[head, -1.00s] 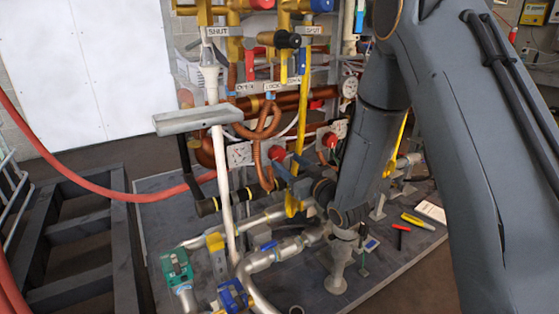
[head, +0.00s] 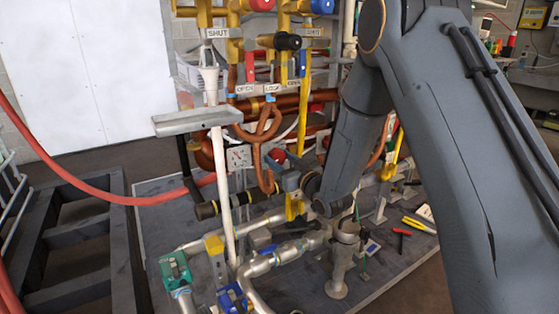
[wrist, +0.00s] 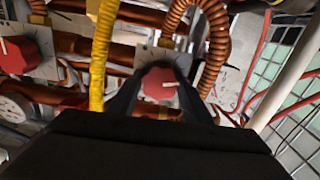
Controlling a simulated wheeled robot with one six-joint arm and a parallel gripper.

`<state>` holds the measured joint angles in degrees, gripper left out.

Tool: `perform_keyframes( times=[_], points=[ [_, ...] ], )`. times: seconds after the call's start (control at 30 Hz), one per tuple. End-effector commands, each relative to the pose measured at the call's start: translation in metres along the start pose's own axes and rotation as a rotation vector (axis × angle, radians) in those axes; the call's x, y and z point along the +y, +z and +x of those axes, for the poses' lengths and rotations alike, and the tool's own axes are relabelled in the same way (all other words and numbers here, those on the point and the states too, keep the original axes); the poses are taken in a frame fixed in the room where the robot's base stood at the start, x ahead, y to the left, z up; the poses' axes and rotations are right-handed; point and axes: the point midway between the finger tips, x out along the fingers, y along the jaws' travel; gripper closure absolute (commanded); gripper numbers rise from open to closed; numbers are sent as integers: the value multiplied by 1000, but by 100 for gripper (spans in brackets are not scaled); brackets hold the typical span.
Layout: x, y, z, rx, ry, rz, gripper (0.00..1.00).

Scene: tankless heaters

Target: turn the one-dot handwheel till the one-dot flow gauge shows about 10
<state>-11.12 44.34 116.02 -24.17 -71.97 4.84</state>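In the wrist view, a red handwheel (wrist: 160,83) with a white mark sits on a grey plate, between the tips of my gripper (wrist: 161,78). The fingers are apart, one on each side of the wheel. I cannot tell whether they touch it. A second red handwheel (wrist: 18,58) is at the left, its white mark pointing up. A pale gauge (wrist: 14,108) is partly in view below it, its reading not legible. I cannot make out dot marks on the wheels. In the head view, my gripper (head: 284,181) is low in front of the copper pipes, and the wheel there is mostly hidden.
A yellow hose (wrist: 102,50) and a ribbed copper pipe (wrist: 215,45) run close to my fingers. A white pipe with a grey tray (head: 211,118) stands at the left of the rig. Pliers (head: 418,224) lie on the base plate. Valves crowd the front.

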Motion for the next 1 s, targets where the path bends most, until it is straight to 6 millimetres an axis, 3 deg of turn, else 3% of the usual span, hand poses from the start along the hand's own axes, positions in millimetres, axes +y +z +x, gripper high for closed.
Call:
perform_keyframes(
  times=[0.5, 0.9, 0.93, 1.0],
  points=[
    [0, 0, 0, 0, 0, -381, 78],
    [0, 0, -1, -1, 0, -419, 78],
    [0, 0, -1, -1, 0, -419, 51],
    [0, 0, 0, -1, 0, -419, 48]
  ],
)
